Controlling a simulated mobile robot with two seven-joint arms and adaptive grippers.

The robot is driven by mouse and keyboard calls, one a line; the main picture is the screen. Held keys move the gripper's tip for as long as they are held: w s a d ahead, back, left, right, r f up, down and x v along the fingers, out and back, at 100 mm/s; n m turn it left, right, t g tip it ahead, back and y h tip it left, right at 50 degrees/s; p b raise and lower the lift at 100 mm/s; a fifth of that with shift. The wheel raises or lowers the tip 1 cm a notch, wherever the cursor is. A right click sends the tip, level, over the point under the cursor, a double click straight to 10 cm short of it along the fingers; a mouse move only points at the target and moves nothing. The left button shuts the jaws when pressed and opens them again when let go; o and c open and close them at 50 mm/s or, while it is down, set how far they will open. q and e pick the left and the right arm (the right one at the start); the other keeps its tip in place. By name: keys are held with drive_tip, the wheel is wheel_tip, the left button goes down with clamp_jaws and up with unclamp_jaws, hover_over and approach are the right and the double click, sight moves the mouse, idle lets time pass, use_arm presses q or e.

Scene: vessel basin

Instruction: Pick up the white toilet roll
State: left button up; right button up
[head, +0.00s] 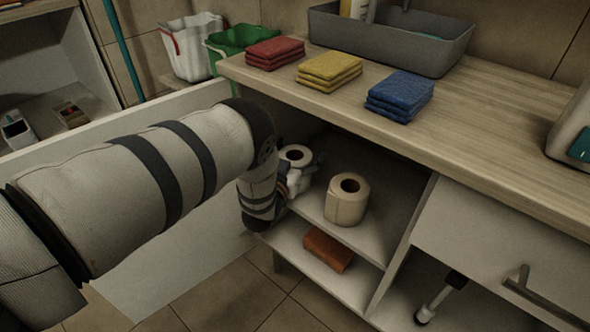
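A white toilet roll (304,161) stands on the upper shelf inside the open cabinet under the counter. Its lower front is hidden behind my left gripper. A second roll, more cream in colour (346,209), stands upright nearer the front of the same shelf, to the right. My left gripper (299,179) reaches into the cabinet just in front of the white roll, left of the cream one. Its fingers are small and partly hidden by my wrist, so I cannot tell whether they are open or touching the roll. My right gripper is out of view.
The counter (470,130) overhangs the shelf, carrying red (275,52), yellow (329,69) and blue (400,95) cloth stacks and a grey basin (400,48). An orange-brown block (328,249) lies on the lower shelf. A closed drawer (480,236) is at right.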

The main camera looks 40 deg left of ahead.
use_arm(q)
drive_tip(key=c, duration=1.1)
drive_tip(key=shift+o, duration=0.2)
